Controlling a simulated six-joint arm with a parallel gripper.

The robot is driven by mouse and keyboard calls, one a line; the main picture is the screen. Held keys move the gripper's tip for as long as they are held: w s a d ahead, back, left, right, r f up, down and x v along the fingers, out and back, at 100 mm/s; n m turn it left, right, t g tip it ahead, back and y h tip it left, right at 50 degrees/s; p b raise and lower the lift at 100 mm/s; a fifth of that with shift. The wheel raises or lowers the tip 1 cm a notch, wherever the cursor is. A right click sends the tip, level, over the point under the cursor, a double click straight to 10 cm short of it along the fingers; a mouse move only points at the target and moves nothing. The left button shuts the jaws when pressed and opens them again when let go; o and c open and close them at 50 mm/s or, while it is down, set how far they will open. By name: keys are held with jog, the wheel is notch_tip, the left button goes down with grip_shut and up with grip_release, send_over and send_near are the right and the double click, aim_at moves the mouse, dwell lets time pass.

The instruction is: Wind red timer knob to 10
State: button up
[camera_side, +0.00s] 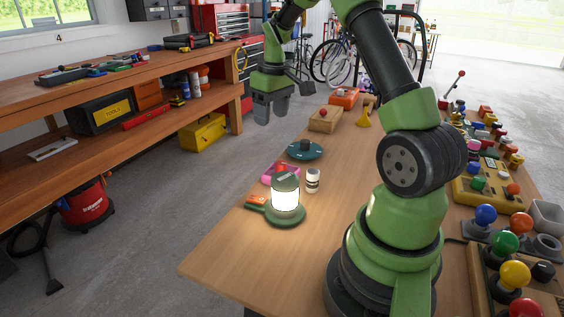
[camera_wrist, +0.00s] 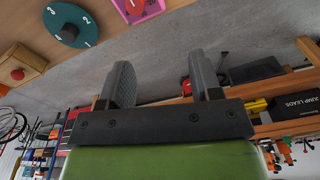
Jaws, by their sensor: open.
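A pink timer plate with a red knob (camera_wrist: 136,9) is cut off by the top edge of the wrist view. In the side view the pink timer (camera_side: 268,180) lies on the table behind a lit lantern, which hides part of it. The number the knob points to cannot be read. My gripper (camera_side: 270,108) is raised in the air, beyond the table's left edge and away from the timer. In the wrist view my gripper (camera_wrist: 160,62) has its two fingers apart with nothing between them.
The glowing lantern (camera_side: 285,200) and a white can (camera_side: 313,181) stand close to the timer. A teal dial with a black knob (camera_side: 305,147) and a wooden box with a red button (camera_side: 325,120) are farther back. The wooden table's (camera_side: 225,255) front left is clear.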

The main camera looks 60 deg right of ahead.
jog(key=g, duration=0.1)
send_near(282, 163)
jog(key=shift+d+f, duration=0.15)
jog(key=shift+d, duration=0.1)
jog(key=f, duration=0.9)
jog(key=shift+a+f, duration=0.2)
jog(key=shift+a, duration=0.05)
jog(key=c, duration=0.9)
